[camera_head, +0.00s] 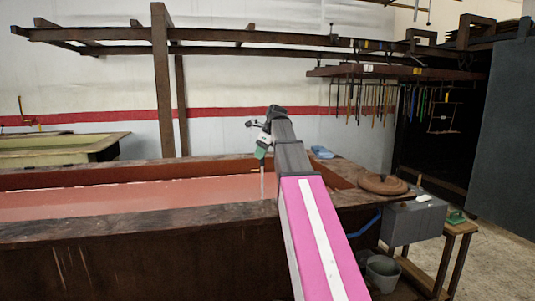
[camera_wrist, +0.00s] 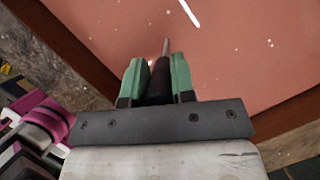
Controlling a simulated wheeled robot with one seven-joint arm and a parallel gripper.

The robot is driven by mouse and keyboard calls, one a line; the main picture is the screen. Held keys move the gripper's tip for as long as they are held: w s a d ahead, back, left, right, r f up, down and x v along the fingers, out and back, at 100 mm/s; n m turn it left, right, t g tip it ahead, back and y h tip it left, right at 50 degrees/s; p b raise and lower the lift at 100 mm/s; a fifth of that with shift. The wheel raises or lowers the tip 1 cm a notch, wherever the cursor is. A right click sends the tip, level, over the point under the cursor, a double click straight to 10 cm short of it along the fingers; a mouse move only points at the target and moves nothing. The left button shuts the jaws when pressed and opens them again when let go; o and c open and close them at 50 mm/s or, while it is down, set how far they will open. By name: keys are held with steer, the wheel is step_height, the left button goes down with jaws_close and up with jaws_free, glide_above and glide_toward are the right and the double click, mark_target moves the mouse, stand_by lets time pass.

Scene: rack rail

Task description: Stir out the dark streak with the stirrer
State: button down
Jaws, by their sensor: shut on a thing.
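My gripper (camera_head: 262,152) is over the right part of a long brown tank (camera_head: 120,223) filled with pinkish-red liquid (camera_head: 110,195). In the wrist view its green fingers (camera_wrist: 157,82) are shut on the dark handle of the stirrer. The thin stirrer rod (camera_wrist: 165,47) points away from the fingers toward the liquid. In the head view the rod (camera_head: 262,180) hangs down below the gripper. I cannot tell whether its tip touches the liquid. No dark streak is clear in either view; the wrist view shows a bright white glint and small pale specks on the liquid.
A round brown lid-like object (camera_head: 383,184) and a blue cloth (camera_head: 322,152) rest at the tank's right end. Overhead, a rack (camera_head: 400,72) carries hanging tools.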

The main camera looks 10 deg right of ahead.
steer(key=a, duration=1.6)
steer(key=d, duration=1)
step_height(320, 180, up, 16)
stand_by(1.0)
steer(key=shift+d, duration=0.1)
stand_by(3.5)
